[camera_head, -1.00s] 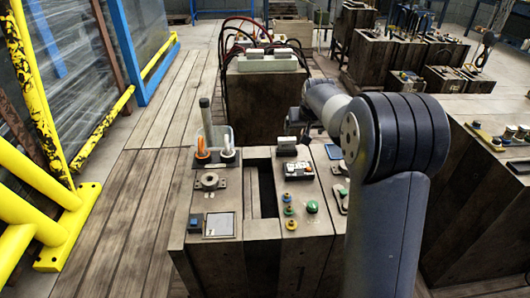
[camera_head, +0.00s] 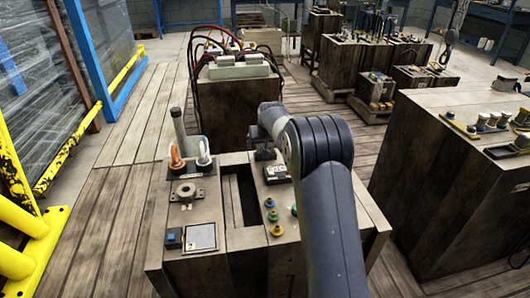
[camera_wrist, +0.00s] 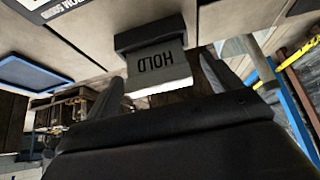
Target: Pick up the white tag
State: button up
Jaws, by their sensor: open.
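The white tag (camera_wrist: 160,72) shows in the wrist view, lettered HOLD upside down in the picture. It sits against a dark holder (camera_wrist: 150,38) on the bench face. My gripper (camera_wrist: 168,88) is open, with one finger left of the tag and one right of it; I cannot tell whether either touches it. In the head view my gripper (camera_head: 263,152) is over the back right of the near bench (camera_head: 205,268), and the tag there is hidden behind it.
A black device (camera_head: 277,174) lies just in front of my gripper. Orange (camera_head: 176,160) and white (camera_head: 204,155) padlock-like pieces stand to the left, with a grey post (camera_head: 180,130) behind. Coloured buttons (camera_head: 271,215) are in front. A blue-framed panel (camera_wrist: 40,72) is beside the holder.

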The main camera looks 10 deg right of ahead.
jog(key=shift+x, duration=0.75)
jog(key=shift+c, duration=0.3)
jog(key=c, duration=1)
notch_tip(320, 180, up, 10)
jog(key=p, duration=0.2)
jog(key=shift+p, duration=0.35)
